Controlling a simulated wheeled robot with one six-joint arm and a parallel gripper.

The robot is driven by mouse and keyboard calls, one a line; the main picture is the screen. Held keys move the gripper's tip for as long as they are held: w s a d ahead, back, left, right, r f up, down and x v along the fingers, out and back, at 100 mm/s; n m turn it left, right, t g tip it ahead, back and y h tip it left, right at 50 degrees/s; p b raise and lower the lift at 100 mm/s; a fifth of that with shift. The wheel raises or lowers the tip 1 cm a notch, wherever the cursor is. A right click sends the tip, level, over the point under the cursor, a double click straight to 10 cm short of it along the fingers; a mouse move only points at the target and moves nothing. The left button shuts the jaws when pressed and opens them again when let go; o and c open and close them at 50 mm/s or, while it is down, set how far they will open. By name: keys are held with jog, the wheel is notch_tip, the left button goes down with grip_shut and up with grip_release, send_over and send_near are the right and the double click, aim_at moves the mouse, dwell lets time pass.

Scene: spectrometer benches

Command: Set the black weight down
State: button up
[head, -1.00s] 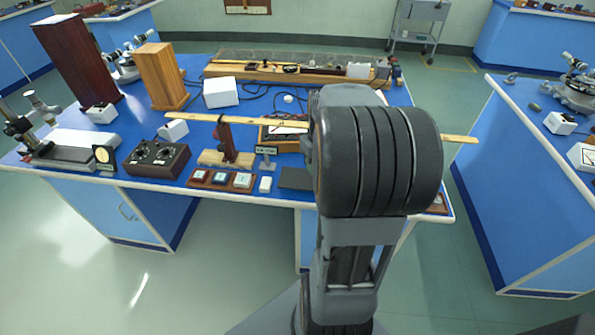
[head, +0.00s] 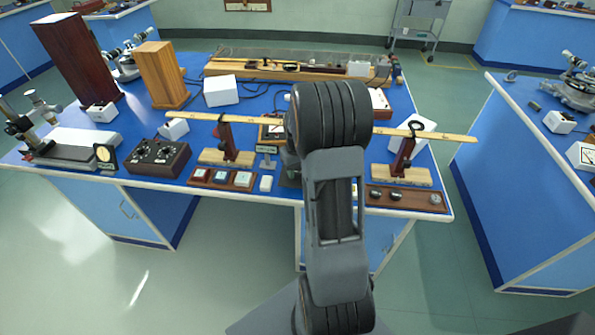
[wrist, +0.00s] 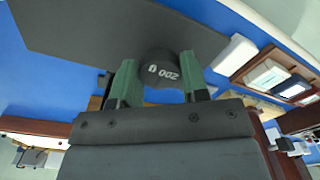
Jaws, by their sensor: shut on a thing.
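My gripper (wrist: 160,82) shows in the wrist view with its two green fingers shut on the black weight (wrist: 158,70). The weight is marked 200 g and sits between the fingertips. A dark grey mat (wrist: 90,30) fills the upper part of that view, beyond the weight. I cannot tell whether the weight touches the mat or hangs above it. In the head view my arm hides the gripper and the weight, and only a bit of the mat (head: 287,180) shows beside the arm.
A small white block (head: 265,183) and a tray with square pieces (head: 222,187) lie left of the mat. A brown tray (head: 420,203) with dark weights is to the right. A long wooden beam (head: 440,136) on stands crosses behind my arm.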

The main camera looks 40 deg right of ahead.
jog(key=shift+f, duration=0.35)
jog(key=shift+f, duration=0.15)
jog(key=o, duration=1)
jog(key=shift+o, duration=0.2)
notch_tip(320, 180, up, 11)
jog(key=s+a+r+n+t, duration=0.1)
jog(key=s+a+r, duration=0.1)
jog(key=s+a, duration=0.4)
jog(key=s+a+r+n+t, duration=0.1)
jog(key=s+a, duration=0.6)
jog(key=a, duration=0.7)
jog(key=shift+s+r+t, duration=0.25)
jog(key=shift+r+t, duration=0.25)
jog(key=shift+t, duration=0.3)
